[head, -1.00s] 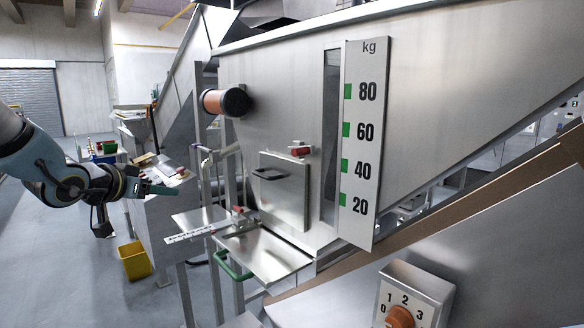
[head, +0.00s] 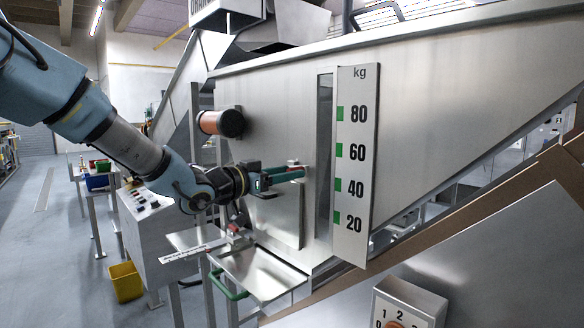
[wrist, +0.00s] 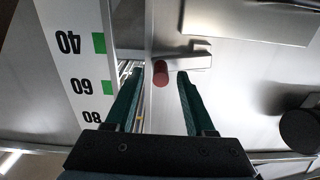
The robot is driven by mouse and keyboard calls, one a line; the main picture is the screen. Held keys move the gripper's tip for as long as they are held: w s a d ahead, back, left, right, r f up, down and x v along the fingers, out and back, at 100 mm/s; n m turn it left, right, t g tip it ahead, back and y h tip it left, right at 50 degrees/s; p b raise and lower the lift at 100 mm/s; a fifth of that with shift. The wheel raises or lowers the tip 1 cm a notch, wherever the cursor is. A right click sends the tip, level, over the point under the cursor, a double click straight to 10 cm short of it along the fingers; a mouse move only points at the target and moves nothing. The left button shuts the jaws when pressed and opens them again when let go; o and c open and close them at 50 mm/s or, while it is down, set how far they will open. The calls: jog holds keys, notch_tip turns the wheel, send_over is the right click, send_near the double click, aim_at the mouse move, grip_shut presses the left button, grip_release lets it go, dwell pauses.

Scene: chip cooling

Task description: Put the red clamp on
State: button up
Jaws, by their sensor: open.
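A red-tipped clamp (head: 293,162) sits on the steel hopper wall above a square hatch, partly hidden behind my gripper (head: 300,174) in the head view. In the wrist view, its red end (wrist: 160,73) shows between my two green fingertips (wrist: 159,77), with its steel body (wrist: 190,61) reaching to the right. My gripper is open and empty. I cannot tell whether the fingers touch the clamp. A second small red clamp (head: 233,228) sits lower, by the tray under the hatch.
The hatch plate (head: 287,222) is below my gripper, above a steel tray (head: 262,272). A kg scale plate (head: 356,160) stands out to the right. A yellow bin (head: 126,283) is on the floor.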

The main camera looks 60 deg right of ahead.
jog(key=shift+x, duration=1)
grip_shut()
dwell(0.8)
